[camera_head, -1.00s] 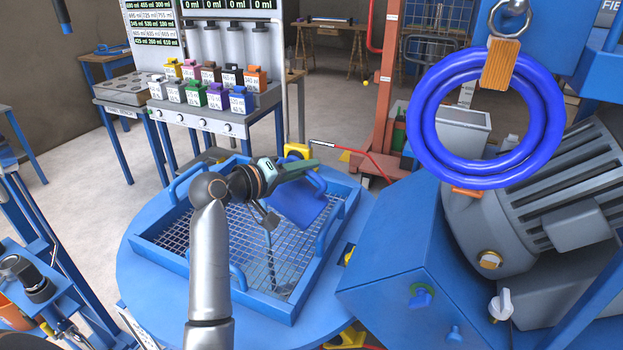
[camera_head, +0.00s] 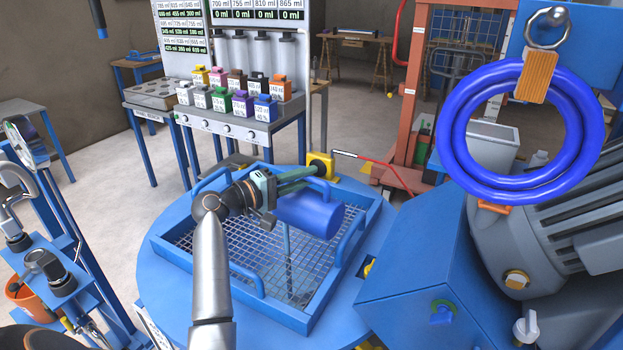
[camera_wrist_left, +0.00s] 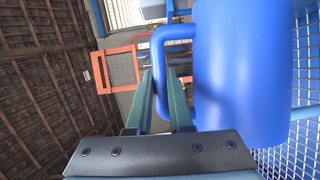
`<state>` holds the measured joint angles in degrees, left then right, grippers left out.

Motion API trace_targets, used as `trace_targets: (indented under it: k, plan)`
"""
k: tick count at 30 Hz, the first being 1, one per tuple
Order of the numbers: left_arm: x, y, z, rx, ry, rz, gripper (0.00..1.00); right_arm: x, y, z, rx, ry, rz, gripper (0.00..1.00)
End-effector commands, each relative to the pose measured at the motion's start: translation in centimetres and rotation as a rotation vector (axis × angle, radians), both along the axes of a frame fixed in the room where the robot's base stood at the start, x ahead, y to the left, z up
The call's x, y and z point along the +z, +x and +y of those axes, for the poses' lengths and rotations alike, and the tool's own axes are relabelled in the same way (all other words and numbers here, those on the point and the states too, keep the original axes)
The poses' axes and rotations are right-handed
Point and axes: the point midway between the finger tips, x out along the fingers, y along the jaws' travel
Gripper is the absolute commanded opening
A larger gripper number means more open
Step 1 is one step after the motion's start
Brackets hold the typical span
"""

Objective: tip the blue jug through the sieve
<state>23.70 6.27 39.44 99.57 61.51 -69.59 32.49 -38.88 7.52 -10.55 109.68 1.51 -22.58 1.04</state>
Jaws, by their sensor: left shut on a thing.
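The blue jug (camera_head: 308,214) is tilted far over, nearly on its side, above the sieve (camera_head: 300,262), a wire mesh in a blue rectangular frame. My left gripper (camera_head: 300,172) is at the jug's upper side, its green fingers reaching to the right. In the left wrist view the fingers (camera_wrist_left: 162,95) are shut on the handle of the jug (camera_wrist_left: 240,75). The jug's body hides part of the mesh, and no liquid can be made out. My right gripper is not in view.
The sieve lies on a round blue table (camera_head: 165,285). A large blue housing (camera_head: 410,270) and a grey motor (camera_head: 560,215) stand close on the right, with a blue ring (camera_head: 450,150) hanging above. Colored containers (camera_head: 238,100) stand behind.

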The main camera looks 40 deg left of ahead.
Motion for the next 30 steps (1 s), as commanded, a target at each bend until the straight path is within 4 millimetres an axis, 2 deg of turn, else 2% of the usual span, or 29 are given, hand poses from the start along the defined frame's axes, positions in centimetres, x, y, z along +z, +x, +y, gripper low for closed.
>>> trace_targets:
  k: [7,18,30]
  plan:
    - [0.8,0.0,0.3,0.000,-0.019,-0.003,0.00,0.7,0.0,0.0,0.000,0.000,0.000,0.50]
    - [4.2,0.0,0.2,-0.001,-0.015,-0.001,0.00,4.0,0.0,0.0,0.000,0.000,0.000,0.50]
    - [4.0,-0.1,0.5,0.005,-0.006,0.001,0.00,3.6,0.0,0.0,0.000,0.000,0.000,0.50]
